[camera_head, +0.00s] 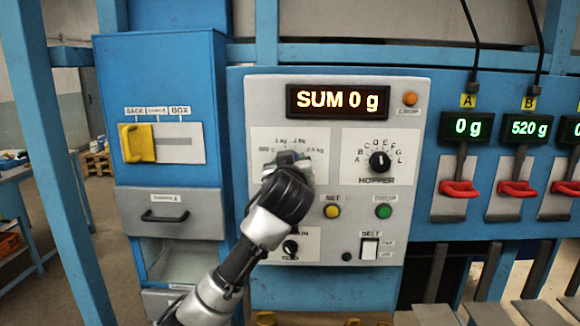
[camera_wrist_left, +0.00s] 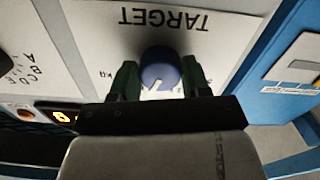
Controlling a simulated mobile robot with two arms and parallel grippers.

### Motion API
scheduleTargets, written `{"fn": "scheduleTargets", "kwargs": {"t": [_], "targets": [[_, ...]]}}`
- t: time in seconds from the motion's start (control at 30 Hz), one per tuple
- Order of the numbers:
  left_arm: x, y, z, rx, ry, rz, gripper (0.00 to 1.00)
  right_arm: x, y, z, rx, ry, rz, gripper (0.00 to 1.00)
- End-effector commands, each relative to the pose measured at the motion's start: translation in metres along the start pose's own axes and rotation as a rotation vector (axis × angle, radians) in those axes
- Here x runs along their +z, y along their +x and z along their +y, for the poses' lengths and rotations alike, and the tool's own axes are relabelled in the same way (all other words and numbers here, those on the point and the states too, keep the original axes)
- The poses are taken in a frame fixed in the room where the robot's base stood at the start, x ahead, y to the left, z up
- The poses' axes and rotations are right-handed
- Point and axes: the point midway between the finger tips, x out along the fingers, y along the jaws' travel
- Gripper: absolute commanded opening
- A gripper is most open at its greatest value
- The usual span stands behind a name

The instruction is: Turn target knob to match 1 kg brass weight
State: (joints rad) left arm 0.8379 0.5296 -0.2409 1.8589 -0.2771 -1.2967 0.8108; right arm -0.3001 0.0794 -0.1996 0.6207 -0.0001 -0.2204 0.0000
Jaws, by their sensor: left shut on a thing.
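The target knob (camera_wrist_left: 160,70) is a round blue dial with a white pointer line, seen in the left wrist view below the upside-down word TARGET. The pointer runs toward the bottom of that view, slightly left. My left gripper (camera_wrist_left: 160,80) has one finger on each side of the knob and is shut on it. In the head view my left gripper (camera_head: 290,160) covers the knob; parts of its scale, including 1 kg, show around it. No brass weight is in view. My right gripper is not in view.
The display (camera_head: 337,102) reads SUM 0 g. The HOPPER knob (camera_head: 380,162) is close right of my gripper; the yellow SET button (camera_head: 332,211) and green DROP button (camera_head: 383,211) are below. A yellow slider (camera_head: 138,143) is at left. Red levers (camera_head: 460,189) are at right.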

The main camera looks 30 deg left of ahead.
Motion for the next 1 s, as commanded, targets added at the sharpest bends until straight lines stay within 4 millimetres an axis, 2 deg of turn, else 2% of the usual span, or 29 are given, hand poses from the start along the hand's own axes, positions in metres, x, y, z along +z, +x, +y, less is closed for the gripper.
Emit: {"fn": "scheduleTargets", "kwargs": {"t": [0.27, 0.6, 1.0], "targets": [[0.004, 0.000, 0.001, 0.003, -0.116, -0.002, 0.23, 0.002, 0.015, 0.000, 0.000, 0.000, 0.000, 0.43], [0.003, 0.000, 0.001, 0.002, -0.381, -0.003, 0.23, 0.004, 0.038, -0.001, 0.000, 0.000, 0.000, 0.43], [0.001, 0.000, 0.002, 0.001, -0.623, -0.003, 0.23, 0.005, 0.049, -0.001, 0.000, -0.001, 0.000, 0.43]]}}
